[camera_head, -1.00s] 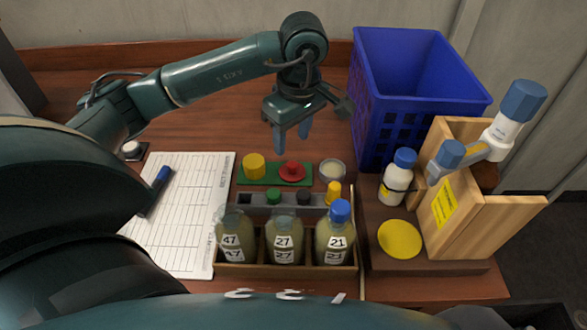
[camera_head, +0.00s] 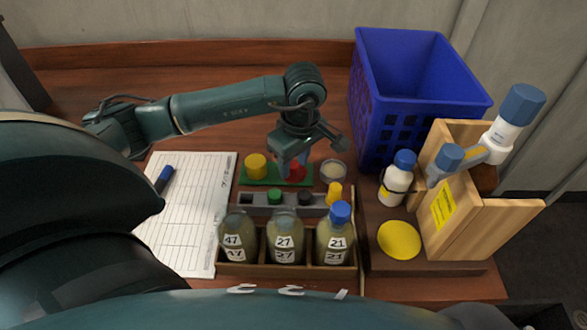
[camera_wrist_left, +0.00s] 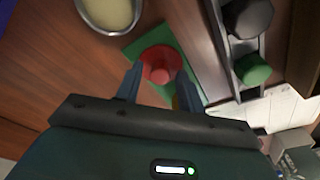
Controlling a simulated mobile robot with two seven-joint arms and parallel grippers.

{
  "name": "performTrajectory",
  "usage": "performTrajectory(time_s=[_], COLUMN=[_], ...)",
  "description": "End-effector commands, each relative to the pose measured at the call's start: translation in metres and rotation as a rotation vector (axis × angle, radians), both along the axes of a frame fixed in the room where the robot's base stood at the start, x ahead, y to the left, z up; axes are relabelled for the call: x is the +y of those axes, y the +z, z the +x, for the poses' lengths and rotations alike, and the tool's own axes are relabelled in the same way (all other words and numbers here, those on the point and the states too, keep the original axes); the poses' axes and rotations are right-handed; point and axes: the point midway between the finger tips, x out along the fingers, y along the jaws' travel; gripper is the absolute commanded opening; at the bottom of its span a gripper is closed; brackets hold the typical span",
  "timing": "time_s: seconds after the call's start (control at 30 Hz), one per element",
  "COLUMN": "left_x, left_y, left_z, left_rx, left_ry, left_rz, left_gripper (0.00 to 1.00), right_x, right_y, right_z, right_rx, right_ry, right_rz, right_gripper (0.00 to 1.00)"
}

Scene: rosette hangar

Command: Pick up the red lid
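The red lid (camera_head: 297,171) lies on the green mat (camera_head: 262,182), to the right of a yellow lid (camera_head: 256,166). My left gripper (camera_head: 293,172) points down at the red lid and partly hides it in the head view. In the left wrist view the red lid (camera_wrist_left: 160,64) shows just beyond the two fingertips, its raised knob roughly in line with the gap. My left gripper (camera_wrist_left: 160,72) is open, with nothing between its fingers that I can make out. My right gripper is not in view.
A grey rack (camera_head: 255,209) with green, black and yellow caps stands in front of the mat. Three bottles stand in a wooden crate (camera_head: 285,271). A round dish (camera_head: 333,171) is right of the mat. A blue basket (camera_head: 420,110) stands behind right. Paper (camera_head: 190,210) lies left.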

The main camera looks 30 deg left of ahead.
Motion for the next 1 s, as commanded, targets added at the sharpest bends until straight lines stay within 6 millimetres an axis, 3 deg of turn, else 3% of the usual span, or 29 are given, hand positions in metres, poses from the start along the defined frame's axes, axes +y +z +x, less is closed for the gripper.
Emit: performTrajectory(time_s=[0.47,0.77,1.0], left_x=[0.0,0.0,0.0], left_y=[0.0,0.007,0.051], left_z=[0.0,0.001,0.001], left_rx=[0.0,-0.002,-0.006], left_ry=[0.0,0.001,0.0], left_rz=[0.0,0.0,0.0], left_gripper=[0.0,0.0,0.0], right_x=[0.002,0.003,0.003], right_y=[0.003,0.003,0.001], right_z=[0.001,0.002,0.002], right_rx=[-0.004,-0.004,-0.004], right_ry=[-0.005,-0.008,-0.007], right_rz=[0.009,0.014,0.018], right_gripper=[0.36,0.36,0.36])
